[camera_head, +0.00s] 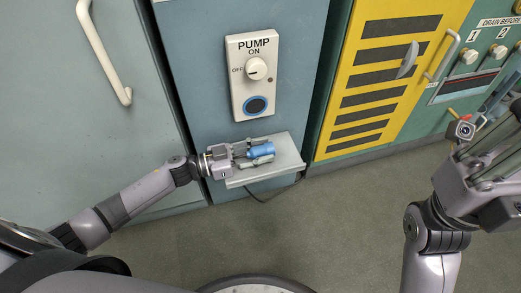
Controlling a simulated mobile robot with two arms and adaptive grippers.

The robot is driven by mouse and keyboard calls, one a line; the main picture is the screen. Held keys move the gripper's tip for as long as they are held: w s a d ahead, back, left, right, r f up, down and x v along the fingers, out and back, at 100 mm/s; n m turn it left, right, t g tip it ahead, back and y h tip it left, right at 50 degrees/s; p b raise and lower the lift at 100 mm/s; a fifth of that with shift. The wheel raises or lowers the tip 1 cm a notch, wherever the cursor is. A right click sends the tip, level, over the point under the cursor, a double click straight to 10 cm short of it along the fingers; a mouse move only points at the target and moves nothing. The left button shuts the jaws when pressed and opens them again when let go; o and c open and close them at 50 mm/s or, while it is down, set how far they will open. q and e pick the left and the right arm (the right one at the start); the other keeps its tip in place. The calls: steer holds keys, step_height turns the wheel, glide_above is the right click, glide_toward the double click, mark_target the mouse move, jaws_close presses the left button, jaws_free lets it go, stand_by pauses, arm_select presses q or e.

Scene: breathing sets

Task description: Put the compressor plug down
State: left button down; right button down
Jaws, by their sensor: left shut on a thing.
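The compressor plug (262,151) is a small blue cylinder. My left gripper (263,153) is shut on it, with one finger on each side, at the light grey shelf (288,162) below the pump panel. The plug lies roughly level over the shelf; I cannot tell whether it touches the surface. My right gripper (490,160) is at the right edge, close to the camera. Its fingers are partly cut off by the frame, so its opening is unclear.
A white pump panel (240,75) with a knob and a blue round socket is above the shelf. A dark cable (262,196) hangs below the shelf. A yellow striped cabinet (375,80) stands to the right and a grey-green door with a white handle (104,55) to the left. The floor (330,215) in front is clear.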

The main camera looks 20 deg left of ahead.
arm_select(q)
steer(key=shift+f, duration=0.25)
